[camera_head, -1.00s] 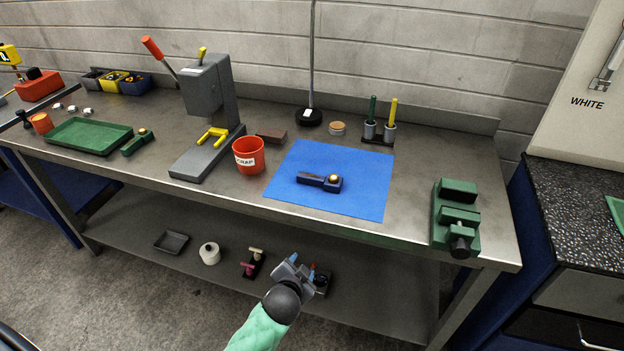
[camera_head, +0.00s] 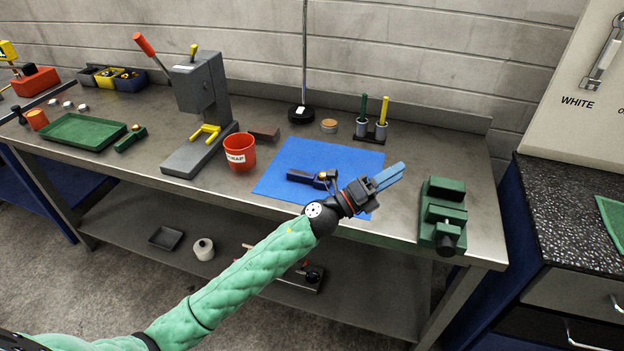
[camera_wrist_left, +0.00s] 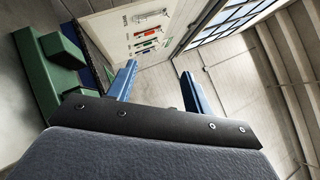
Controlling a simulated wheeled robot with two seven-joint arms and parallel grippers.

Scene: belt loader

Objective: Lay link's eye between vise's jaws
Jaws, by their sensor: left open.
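The link (camera_head: 307,177), a dark blue bar with an eye at its right end, lies on the blue mat (camera_head: 280,184). My left gripper partly covers the eye end in the head view. The green vise (camera_head: 446,193) stands at the bench's right front corner, and it also shows at the left of the left wrist view (camera_wrist_left: 38,75). My left gripper (camera_head: 390,177) has blue fingers, is open and empty, and is over the mat's right side, pointing right toward the vise. Its two fingers stand apart in the left wrist view (camera_wrist_left: 160,88). My right gripper is not in view.
A red cup (camera_head: 239,152) and a grey press (camera_head: 203,105) stand left of the mat. Two upright tools, green and yellow, stand in a holder (camera_head: 371,130) behind it. A green tray (camera_head: 83,131) lies far left. The bench (camera_head: 405,232) is bare between mat and vise.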

